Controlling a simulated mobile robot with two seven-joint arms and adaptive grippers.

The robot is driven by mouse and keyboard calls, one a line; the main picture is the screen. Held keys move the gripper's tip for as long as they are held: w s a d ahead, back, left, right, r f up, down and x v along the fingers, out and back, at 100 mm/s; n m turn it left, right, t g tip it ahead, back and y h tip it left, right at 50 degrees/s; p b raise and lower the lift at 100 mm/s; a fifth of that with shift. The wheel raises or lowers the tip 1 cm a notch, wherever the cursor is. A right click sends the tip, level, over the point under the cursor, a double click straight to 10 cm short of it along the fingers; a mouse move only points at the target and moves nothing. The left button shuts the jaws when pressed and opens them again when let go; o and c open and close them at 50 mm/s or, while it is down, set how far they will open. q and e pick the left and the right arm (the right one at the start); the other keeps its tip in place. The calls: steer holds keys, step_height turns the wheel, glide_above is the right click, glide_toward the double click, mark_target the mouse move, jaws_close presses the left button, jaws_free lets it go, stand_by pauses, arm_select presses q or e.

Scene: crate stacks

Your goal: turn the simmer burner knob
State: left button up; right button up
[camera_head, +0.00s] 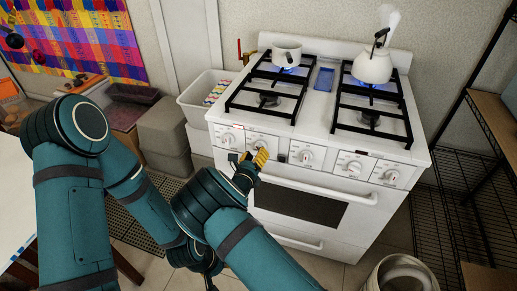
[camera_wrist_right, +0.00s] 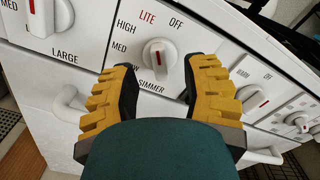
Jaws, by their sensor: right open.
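The simmer burner knob (camera_wrist_right: 158,55) is white and round, with a red line on its raised grip. "SIMMER" is printed below it, with "LITE", "OFF", "HIGH" and "MED" around it. In the head view, the knob (camera_head: 255,142) is second from left on the stove front. My right gripper (camera_wrist_right: 161,66) is open in the wrist view, with one yellow finger on each side of the knob. I cannot tell whether either finger touches it. In the head view, the right gripper (camera_head: 255,158) is close against the panel. My left gripper's jaws are hidden behind my right arm.
A "LARGE" knob (camera_wrist_right: 40,18) is left of the simmer knob, and another knob (camera_wrist_right: 250,97) is right. The oven handle (camera_head: 315,183) runs below the panel. A pot (camera_head: 287,54) and kettle (camera_head: 371,66) stand over blue flames. A metal bin (camera_head: 400,273) is on the floor.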

steer(key=v, duration=0.8)
steer(key=shift+r, duration=0.1)
stand_by(1.2)
